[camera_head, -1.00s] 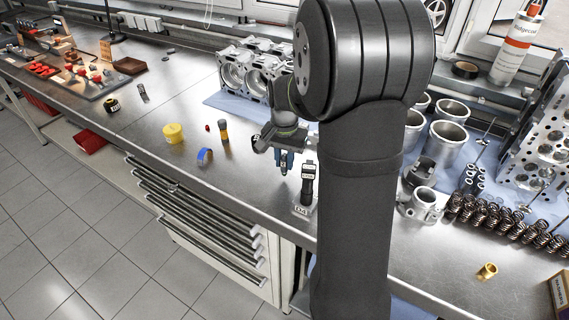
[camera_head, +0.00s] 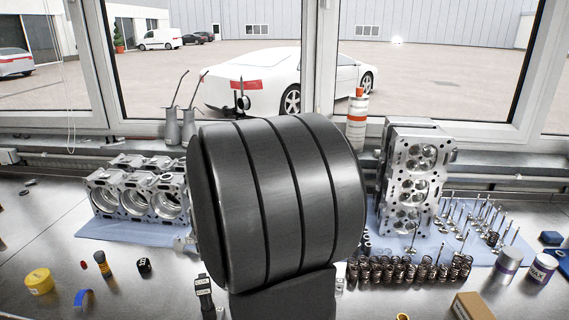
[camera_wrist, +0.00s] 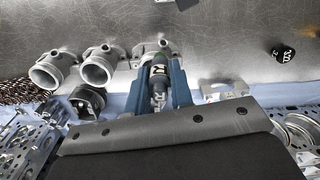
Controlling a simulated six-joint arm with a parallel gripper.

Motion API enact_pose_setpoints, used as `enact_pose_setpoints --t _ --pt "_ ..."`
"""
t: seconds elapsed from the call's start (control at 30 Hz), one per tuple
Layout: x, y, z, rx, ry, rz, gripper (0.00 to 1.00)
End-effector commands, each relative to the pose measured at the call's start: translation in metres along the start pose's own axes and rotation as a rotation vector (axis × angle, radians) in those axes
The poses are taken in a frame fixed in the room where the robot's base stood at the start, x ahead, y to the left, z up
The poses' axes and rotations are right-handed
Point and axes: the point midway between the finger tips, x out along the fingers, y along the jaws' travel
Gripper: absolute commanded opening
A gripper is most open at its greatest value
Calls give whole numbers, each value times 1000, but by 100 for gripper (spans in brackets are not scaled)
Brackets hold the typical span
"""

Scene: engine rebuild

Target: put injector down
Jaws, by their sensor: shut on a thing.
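In the wrist view my gripper (camera_wrist: 163,76) has its two blue fingers shut on the injector (camera_wrist: 158,84), a dark, slim part with a green band near its far end and pale lettering. The injector's far end overlaps a grey metal housing (camera_wrist: 147,48) in the picture; I cannot tell whether they touch. In the head view my own large dark arm link fills the middle and hides the gripper and the injector.
In the wrist view, grey round-mouthed housings (camera_wrist: 46,72) stand left of the injector, with a black part (camera_wrist: 86,100) nearer. A black labelled pot (camera_wrist: 284,53) stands at right. In the head view an engine block (camera_head: 135,195) and a cylinder head (camera_head: 413,178) flank my arm.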

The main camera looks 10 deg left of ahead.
Motion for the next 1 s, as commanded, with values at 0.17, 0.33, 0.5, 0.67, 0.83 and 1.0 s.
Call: enact_pose_setpoints --t 0.17,0.33,0.5,0.67,0.83,1.0 --pt "-10 41 -32 46 2 0 0" --pt "-24 101 -66 99 2 0 0" --pt "-36 163 -89 144 3 0 0" --pt "-44 207 -99 173 3 1 0" --pt "-48 229 -102 186 3 1 0" --pt "-49 232 -102 187 3 1 0"
